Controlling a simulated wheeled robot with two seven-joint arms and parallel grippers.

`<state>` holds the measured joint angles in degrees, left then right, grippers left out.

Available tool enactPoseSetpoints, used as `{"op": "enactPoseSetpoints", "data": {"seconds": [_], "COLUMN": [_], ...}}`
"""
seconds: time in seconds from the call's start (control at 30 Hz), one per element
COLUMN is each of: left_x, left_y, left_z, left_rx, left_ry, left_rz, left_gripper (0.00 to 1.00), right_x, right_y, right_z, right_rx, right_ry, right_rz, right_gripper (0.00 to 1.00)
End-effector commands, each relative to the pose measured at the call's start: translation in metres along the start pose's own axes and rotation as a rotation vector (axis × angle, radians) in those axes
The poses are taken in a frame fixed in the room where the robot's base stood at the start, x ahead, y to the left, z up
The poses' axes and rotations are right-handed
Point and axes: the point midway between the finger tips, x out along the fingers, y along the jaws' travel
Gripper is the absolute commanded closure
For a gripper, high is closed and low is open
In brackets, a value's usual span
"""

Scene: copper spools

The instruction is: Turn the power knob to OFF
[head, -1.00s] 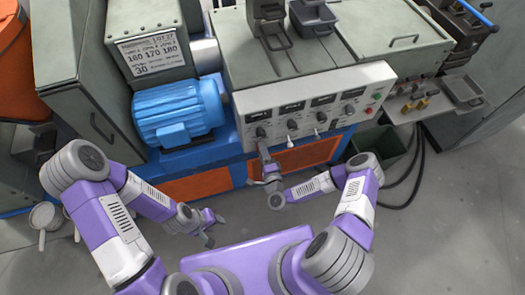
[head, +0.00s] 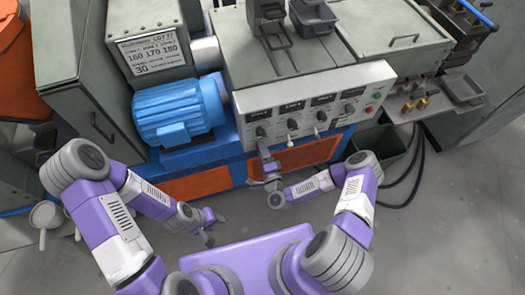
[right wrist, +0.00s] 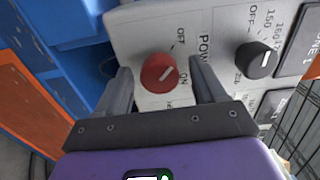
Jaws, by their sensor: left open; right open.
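The red power knob (right wrist: 160,73) is on the pale control panel (right wrist: 225,15) in the right wrist view. My right gripper (right wrist: 160,80) is open, with one finger on each side of the knob. Gaps show between the fingers and the knob. In the head view my right gripper (head: 264,150) is at the panel's lower left and the red knob cannot be made out there. My left gripper (head: 212,228) is open and empty, low over the floor.
A black zone knob (right wrist: 256,60) sits right of the power knob. More knobs and switches line the panel, with a red button (head: 376,97) at its right end. A blue motor (head: 178,110) stands left of the panel. A dark green bin (head: 380,148) stands at right.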

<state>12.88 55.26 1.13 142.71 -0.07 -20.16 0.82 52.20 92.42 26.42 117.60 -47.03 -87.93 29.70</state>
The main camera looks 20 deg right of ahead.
Motion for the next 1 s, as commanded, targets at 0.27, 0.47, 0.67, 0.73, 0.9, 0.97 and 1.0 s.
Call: {"op": "enactPoseSetpoints", "data": {"seconds": [0.27,0.47,0.67,0.73,0.9,0.97,1.0], "left_x": [-0.002,-0.006,-0.008,-0.009,-0.008,-0.008,-0.008], "left_y": [0.001,0.002,0.003,0.003,0.003,0.003,0.003], "left_z": [0.0,0.0,0.0,0.0,0.0,0.0,0.0], "left_rx": [0.0,0.0,0.0,0.0,0.0,0.0,0.0], "left_ry": [0.0,0.0,0.0,0.0,0.0,0.0,0.0], "left_rz": [0.0,0.0,0.0,0.0,0.0,0.0,0.0], "left_gripper": [0.57,0.57,0.57,0.57,0.57,0.57,0.57], "right_x": [-0.013,-0.047,-0.071,-0.074,-0.076,-0.076,-0.076], "right_y": [0.001,0.0,0.0,0.0,0.0,0.0,0.0], "right_z": [0.0,0.0,0.0,0.0,0.0,0.0,0.0], "right_rx": [0.002,0.003,0.0,0.001,0.001,0.001,0.0], "right_ry": [0.0,-0.001,0.0,0.0,0.0,0.0,0.0], "right_rz": [0.004,0.004,0.002,0.001,0.0,0.0,0.0], "right_gripper": [0.3,0.3,0.3,0.3,0.3,0.3,0.3]}}
